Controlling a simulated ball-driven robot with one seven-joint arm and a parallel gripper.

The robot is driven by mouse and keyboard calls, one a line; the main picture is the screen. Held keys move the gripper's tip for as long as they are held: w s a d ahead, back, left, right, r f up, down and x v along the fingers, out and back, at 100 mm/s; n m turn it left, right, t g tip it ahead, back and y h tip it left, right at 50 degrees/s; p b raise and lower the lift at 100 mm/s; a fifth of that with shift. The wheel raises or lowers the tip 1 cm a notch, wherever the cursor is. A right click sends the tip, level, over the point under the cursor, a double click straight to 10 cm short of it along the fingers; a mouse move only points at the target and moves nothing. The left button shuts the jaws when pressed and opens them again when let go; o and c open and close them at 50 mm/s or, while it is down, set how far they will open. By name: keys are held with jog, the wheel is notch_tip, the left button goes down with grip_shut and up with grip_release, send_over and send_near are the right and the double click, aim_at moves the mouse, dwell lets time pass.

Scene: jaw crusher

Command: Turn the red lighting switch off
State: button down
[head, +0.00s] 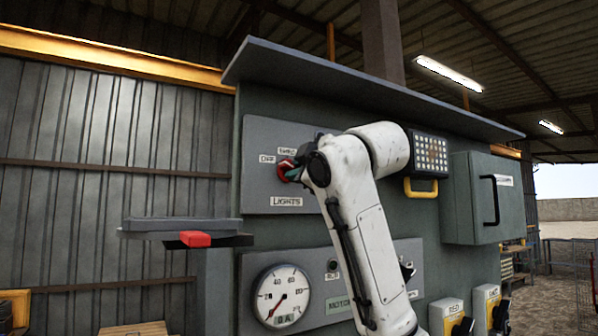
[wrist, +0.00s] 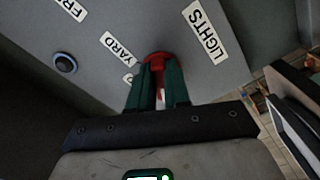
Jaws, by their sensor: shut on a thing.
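The red lighting switch (head: 284,168) is a round knob on the grey panel (head: 262,135), above the LIGHTS label (head: 287,202). The OFF label (head: 266,159) is at its left and another label, YARD in the wrist view, is above it. My gripper (head: 294,174) is at the knob, partly hidden by my wrist. In the wrist view, the green fingers of my gripper (wrist: 159,78) are shut on the red switch (wrist: 157,57), with its red base showing beyond the tips. The fingers hide the handle, so I cannot tell which label it points to.
A grey box (head: 483,198) with a black handle stands out at right. A shelf-like plate with a red block (head: 195,239) juts out at left. Ceiling lamps (head: 449,73) are lit.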

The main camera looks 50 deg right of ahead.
jog(key=c, duration=1.1)
grip_release()
jog(key=b+v, duration=0.4)
jog(key=v, duration=0.7)
jog(key=shift+w, duration=0.1)
